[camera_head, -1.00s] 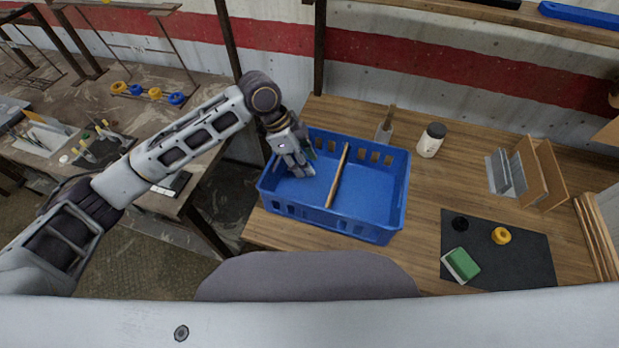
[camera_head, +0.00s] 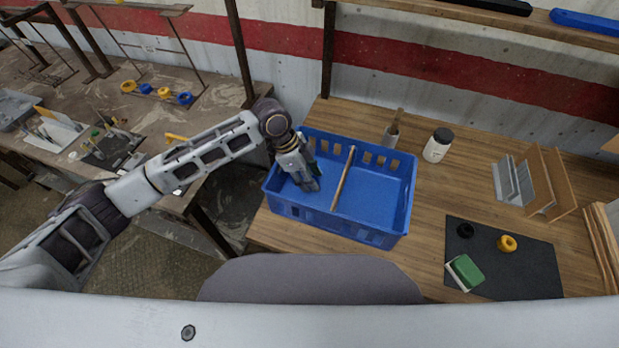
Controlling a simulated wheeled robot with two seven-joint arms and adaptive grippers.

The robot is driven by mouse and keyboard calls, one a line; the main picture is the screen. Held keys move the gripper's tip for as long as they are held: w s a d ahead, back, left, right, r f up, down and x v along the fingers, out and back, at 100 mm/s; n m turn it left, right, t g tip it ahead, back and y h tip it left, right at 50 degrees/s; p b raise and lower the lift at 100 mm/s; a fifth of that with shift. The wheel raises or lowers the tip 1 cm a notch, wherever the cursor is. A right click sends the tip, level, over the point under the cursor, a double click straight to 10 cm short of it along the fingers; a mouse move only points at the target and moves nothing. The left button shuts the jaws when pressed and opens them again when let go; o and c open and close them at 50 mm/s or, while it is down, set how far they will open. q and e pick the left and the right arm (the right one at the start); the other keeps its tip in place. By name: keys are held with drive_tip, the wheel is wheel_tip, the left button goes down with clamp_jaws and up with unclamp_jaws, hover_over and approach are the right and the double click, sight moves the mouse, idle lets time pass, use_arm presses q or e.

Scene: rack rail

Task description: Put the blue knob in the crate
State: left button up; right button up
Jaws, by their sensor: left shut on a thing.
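The blue crate (camera_head: 376,236) stands on the wooden table, with a wooden divider (camera_head: 343,178) splitting it into a left and a right compartment. My left gripper (camera_head: 311,185) points down into the left compartment. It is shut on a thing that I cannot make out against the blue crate. Two blue knobs (camera_head: 184,98) (camera_head: 145,88) show on the rack at the far left, alternating with yellow knobs (camera_head: 164,93). They are well away from my gripper. My right gripper is not in view.
Behind the crate are a brush-like tool in a holder (camera_head: 391,133) and a white jar (camera_head: 437,146). To the right, a dark mat (camera_head: 515,277) bears a yellow knob (camera_head: 507,243), a black knob (camera_head: 465,230) and a green sponge (camera_head: 466,271). An upright file rack (camera_head: 535,182) stands behind it.

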use_arm(q)
drive_tip(key=shift+f, duration=0.4)
drive_tip(key=o, duration=1)
drive_tip(key=shift+f, duration=0.1)
drive_tip(key=shift+o, duration=0.2)
drive_tip(key=v, duration=1.2)
